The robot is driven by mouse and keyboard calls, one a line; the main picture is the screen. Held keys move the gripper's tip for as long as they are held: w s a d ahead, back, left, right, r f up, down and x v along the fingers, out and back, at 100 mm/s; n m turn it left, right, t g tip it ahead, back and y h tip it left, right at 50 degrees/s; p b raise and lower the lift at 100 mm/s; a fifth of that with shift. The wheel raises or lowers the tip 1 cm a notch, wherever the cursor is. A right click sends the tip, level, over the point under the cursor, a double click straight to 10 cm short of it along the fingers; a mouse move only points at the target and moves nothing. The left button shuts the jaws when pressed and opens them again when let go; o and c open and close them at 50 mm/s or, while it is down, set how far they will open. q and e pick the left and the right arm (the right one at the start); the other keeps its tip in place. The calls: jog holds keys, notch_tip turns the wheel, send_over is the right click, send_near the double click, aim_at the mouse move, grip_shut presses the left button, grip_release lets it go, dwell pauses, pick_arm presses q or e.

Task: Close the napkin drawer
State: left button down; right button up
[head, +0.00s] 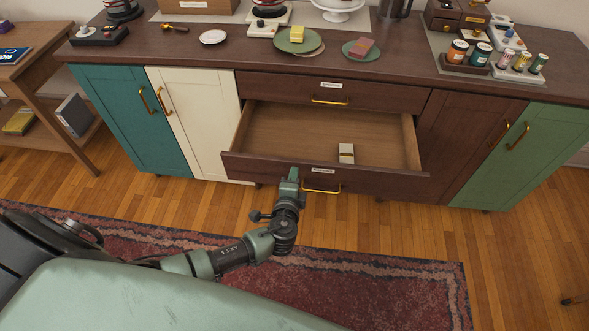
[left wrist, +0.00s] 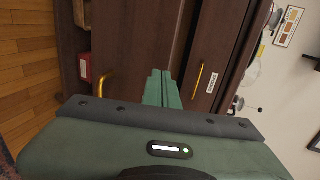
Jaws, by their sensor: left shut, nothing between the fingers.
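The lower middle drawer (head: 326,174) of the sideboard is pulled out, with a white label and a gold handle (head: 321,189) on its dark brown front. I cannot read the label. A small pale block with a dark band (head: 346,153) lies inside, towards the front. My left gripper (head: 291,176) is at the drawer front, left of the handle. Its green fingers are shut and empty; they also show in the left wrist view (left wrist: 161,88), against dark wood. I cannot tell whether they touch the front. My right gripper is not in view.
Above, a labelled drawer (head: 332,91) is shut. Teal, cream, brown and green cabinet doors flank the drawers, all shut. The sideboard top (head: 215,54) holds plates, jars and boxes. A red rug (head: 350,285) lies on the wooden floor in front. A side table (head: 45,85) stands left.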

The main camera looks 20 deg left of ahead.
pick_arm(q)
jog(key=shift+w+a, duration=0.25)
jog(key=shift+w, duration=0.65)
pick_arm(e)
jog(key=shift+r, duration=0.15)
pick_arm(q)
jog(key=shift+w, duration=0.1)
